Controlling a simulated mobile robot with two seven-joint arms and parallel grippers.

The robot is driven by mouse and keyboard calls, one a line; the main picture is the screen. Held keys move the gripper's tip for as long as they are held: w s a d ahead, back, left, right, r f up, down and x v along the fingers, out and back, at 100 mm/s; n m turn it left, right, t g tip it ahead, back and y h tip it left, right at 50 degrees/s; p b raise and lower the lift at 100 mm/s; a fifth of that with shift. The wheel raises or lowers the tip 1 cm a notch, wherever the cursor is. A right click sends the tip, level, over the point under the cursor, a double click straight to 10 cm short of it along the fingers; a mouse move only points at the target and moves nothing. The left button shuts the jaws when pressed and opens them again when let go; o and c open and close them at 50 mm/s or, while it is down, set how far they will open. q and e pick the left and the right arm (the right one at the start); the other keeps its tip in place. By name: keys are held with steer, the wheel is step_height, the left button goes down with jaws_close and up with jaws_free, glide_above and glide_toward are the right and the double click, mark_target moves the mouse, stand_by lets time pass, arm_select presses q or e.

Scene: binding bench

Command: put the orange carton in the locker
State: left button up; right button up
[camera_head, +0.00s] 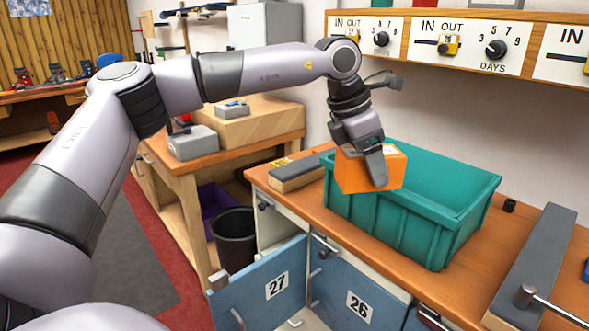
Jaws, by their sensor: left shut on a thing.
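The orange carton (355,172) is held in my left gripper (374,166), which is shut on it from above. One finger lies across the carton's near side. The carton is at the left end of the teal crate (400,222) and covers part of its rim; I cannot tell how far it is clear of the crate. Below the bench top are blue locker doors. The door marked 27 (262,292) stands swung out, with a pale cabinet side showing behind it. The door marked 26 (352,300) is to its right. My right gripper is out of view.
A dark grey block on a wooden base (298,174) lies left of the crate. A long grey bar (540,262) and a metal handle (545,300) are at the right. A black bin (234,240) stands on the floor by a side table. Dial panels (468,46) hang above.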

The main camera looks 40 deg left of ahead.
arm_select(q)
steer(key=s+d+f+m+g+y, duration=0.1)
steer(key=s+f+m, duration=0.3)
steer(key=m, duration=0.5)
steer(key=s+d+f+m+g+y, duration=0.1)
steer(key=s+d+f+m+g, duration=0.2)
steer(key=f+m, duration=0.4)
steer(key=s+d+f+m+g, duration=0.2)
steer(key=s+f+m, duration=0.4)
steer(key=m, duration=0.6)
steer(key=shift+s+f+g+y, duration=0.15)
steer(key=shift+f+g+y, duration=0.25)
steer(key=shift+g, duration=0.5)
steer(key=shift+r, duration=0.1)
